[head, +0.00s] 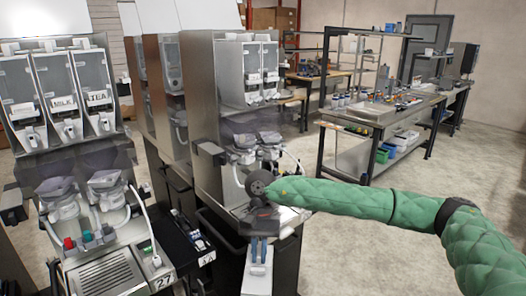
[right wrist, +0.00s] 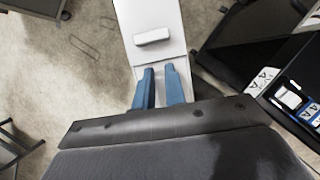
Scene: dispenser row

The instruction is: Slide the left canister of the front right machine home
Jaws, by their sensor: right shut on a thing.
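The centre machine (head: 228,98), the right one of the nearer machines, shows two clear-fronted canisters (head: 261,73) at its upper front. Left of them is a plain grey surface; I cannot tell whether it is an empty bay. My right gripper (head: 263,251) is low in front of this machine, well below those canisters. Its blue fingers are shut on a pale canister (head: 257,279), which extends away from the fingers. In the right wrist view, the fingers (right wrist: 160,86) grip its near end, and a raised white bar (right wrist: 152,36) shows on its face. My left gripper is not in view.
A left machine (head: 75,155) with canisters, some labelled MILK and TEA, stands close by. Nozzles and hoses (head: 255,143) project below the centre machine's canisters. A workbench (head: 385,108) stands at the back right. The floor (head: 345,235) at the right is open.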

